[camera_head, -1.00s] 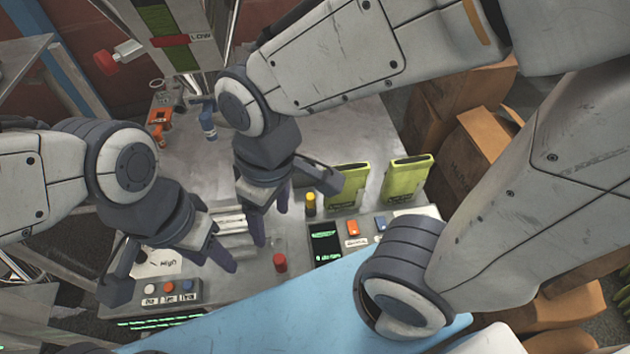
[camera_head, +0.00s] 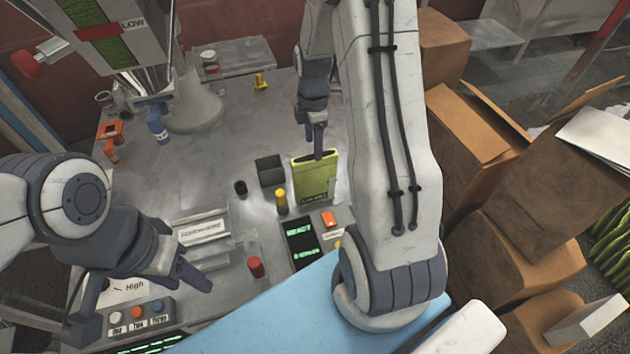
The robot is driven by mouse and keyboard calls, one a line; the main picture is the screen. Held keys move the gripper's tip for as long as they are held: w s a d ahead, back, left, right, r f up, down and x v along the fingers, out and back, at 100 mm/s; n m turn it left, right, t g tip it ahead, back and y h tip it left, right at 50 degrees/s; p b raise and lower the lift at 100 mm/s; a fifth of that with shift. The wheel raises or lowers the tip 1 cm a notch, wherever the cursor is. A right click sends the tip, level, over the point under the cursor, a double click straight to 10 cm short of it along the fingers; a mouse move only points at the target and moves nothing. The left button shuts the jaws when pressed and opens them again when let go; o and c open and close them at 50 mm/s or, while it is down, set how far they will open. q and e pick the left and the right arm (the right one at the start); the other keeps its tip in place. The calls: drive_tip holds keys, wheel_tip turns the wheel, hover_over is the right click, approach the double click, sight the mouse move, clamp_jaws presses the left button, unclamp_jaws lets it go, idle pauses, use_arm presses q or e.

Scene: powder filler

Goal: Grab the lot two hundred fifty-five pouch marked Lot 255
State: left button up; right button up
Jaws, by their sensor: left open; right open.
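A green pouch (camera_head: 314,182) stands upright on the metal table in the head view. The print along its lower front is too small to read. My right gripper (camera_head: 318,150) is open and points down at the pouch's top edge, seen side-on. I cannot tell whether its fingers touch the pouch. The second green pouch seen earlier is hidden, with my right arm covering the area beside the first. My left gripper (camera_head: 142,308) is open and empty at the lower left, above the button panel, far from the pouch.
A dark open box (camera_head: 270,170) and a yellow-topped cylinder (camera_head: 281,201) stand left of the pouch. A display (camera_head: 302,243) and a red knob (camera_head: 256,267) are in front. Cardboard boxes (camera_head: 530,250) crowd the right.

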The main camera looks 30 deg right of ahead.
hover_over(315, 179)
drive_tip(key=w+d, duration=0.2)
drive_tip(key=w, duration=0.1)
drive_tip(key=shift+s+a+f, duration=0.15)
drive_tip(key=shift+f, duration=1.35)
drive_tip(key=shift+s+a+f, duration=0.1)
drive_tip(key=shift+f, duration=1.4)
drive_tip(key=shift+f, duration=0.25)
clamp_jaws()
